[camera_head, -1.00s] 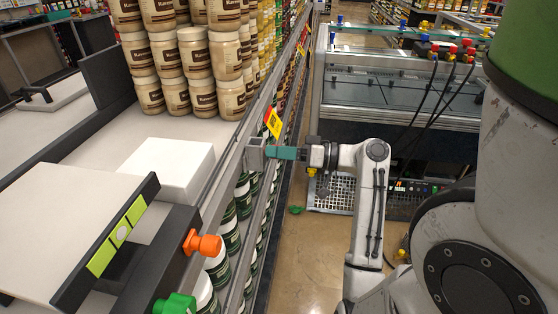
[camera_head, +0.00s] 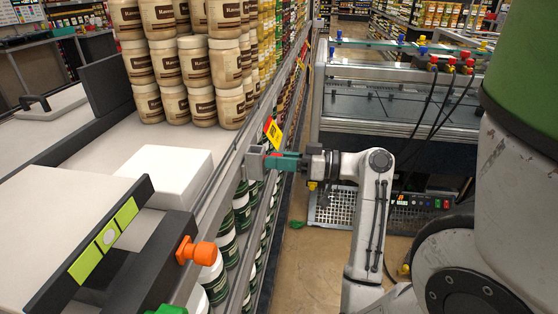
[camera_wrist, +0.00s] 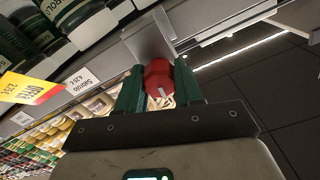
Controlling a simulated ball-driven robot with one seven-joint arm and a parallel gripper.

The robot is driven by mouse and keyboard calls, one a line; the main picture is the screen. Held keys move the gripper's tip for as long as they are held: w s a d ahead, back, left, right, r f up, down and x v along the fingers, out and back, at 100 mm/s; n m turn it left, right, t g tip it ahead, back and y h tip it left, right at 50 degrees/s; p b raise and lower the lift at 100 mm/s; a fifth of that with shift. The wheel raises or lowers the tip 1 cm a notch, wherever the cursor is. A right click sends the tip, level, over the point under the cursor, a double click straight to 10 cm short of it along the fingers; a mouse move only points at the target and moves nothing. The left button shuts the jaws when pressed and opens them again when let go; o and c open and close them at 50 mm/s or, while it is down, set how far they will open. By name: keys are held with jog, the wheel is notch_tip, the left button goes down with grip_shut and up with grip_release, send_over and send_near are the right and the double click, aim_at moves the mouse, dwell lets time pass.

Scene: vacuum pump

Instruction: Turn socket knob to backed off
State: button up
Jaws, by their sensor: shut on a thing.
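The red socket knob (camera_wrist: 158,78) shows in the wrist view, with a white mark on its near face. It sits against a grey metal bracket (camera_wrist: 150,38). My gripper (camera_wrist: 159,68) has its two green fingers on either side of the knob, shut on it. The fingers cover the knob's sides. In the head view, my gripper (camera_head: 278,161) reaches left to the grey bracket box (camera_head: 256,163) on the shelf rail, and the knob is mostly hidden there.
An orange knob (camera_head: 200,252) sticks out from the black counter end, nearer to me. Stacked jars (camera_head: 215,65) stand behind the rail. A yellow price tag (camera_head: 273,132) is close above the gripper. A cart with cables (camera_head: 400,100) stands to the right.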

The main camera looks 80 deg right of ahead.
jog(key=o, duration=1)
jog(key=shift+o, duration=0.2)
jog(key=shift+s, duration=0.1)
jog(key=s, duration=1)
jog(key=shift+s+d, duration=0.35)
jog(key=shift+d, duration=0.05)
jog(key=w+a+f+m+g+y+p, duration=0.1)
jog(key=w+a+f+g+y+p, duration=0.25)
jog(key=w+a+f+g, duration=0.8)
jog(key=s+a+f+n+g+h+p, duration=0.1)
jog(key=a+f, duration=0.3)
jog(key=a, duration=0.5)
jog(key=s+a+f+n+g+h+p, duration=0.2)
jog(key=s+a+f+g+h+p, duration=0.1)
jog(key=a, duration=0.6)
notch_tip(320, 180, down, 2)
jog(key=shift+s+g+h+p, duration=0.3)
jog(key=shift+s+g+h, duration=0.35)
jog(key=shift+s+g, duration=0.15)
